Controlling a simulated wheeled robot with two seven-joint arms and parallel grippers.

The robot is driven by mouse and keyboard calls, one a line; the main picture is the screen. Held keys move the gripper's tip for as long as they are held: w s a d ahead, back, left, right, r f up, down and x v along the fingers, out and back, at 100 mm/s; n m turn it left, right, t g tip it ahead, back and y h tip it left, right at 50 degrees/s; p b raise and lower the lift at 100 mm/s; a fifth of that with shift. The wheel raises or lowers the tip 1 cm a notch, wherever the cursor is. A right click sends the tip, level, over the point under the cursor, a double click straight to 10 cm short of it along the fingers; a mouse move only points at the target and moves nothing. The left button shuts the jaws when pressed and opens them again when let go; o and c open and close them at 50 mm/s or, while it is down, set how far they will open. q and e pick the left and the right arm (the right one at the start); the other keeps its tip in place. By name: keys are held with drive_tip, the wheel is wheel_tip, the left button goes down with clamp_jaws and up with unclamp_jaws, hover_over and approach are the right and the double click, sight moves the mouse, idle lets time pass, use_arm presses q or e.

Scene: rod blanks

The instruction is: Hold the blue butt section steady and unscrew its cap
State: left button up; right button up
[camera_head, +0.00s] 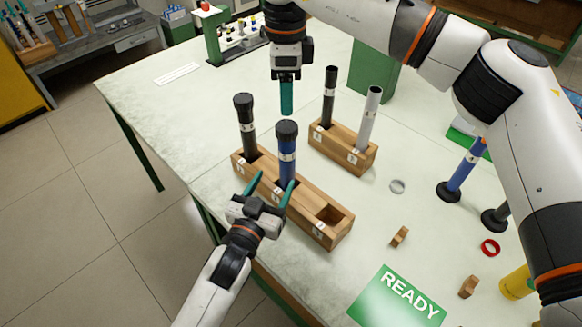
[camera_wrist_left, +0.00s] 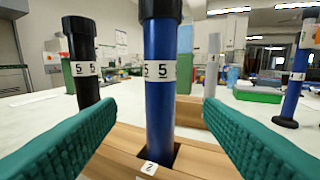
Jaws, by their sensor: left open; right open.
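The blue butt section (camera_head: 287,170) stands upright in the middle hole of the long wooden block (camera_head: 318,205), with a black cap (camera_head: 287,129) on top. In the left wrist view the blue section (camera_wrist_left: 159,105) has a white band marked 5, and its cap (camera_wrist_left: 160,9) is cut off by the top edge. My left gripper (camera_head: 271,186) is open, its teal fingers spread to either side of the blue section's line, touching nothing. My right gripper (camera_head: 287,112) points down just above the cap; it is open and seen edge-on, apparently empty.
A black section (camera_head: 245,130) stands in the same block, whose near hole is empty. A second block (camera_head: 343,147) holds a black and a grey rod. Another blue section (camera_head: 465,168), a red ring (camera_head: 490,248), small wooden pieces and a green READY mat (camera_head: 375,303) are at right.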

sight(290, 153)
use_arm(q)
drive_tip(key=x, duration=1)
drive_tip(key=shift+w+d+r, duration=0.1)
drive_tip(key=shift+w+d, duration=0.05)
drive_tip(key=shift+w, duration=0.1)
clamp_jaws()
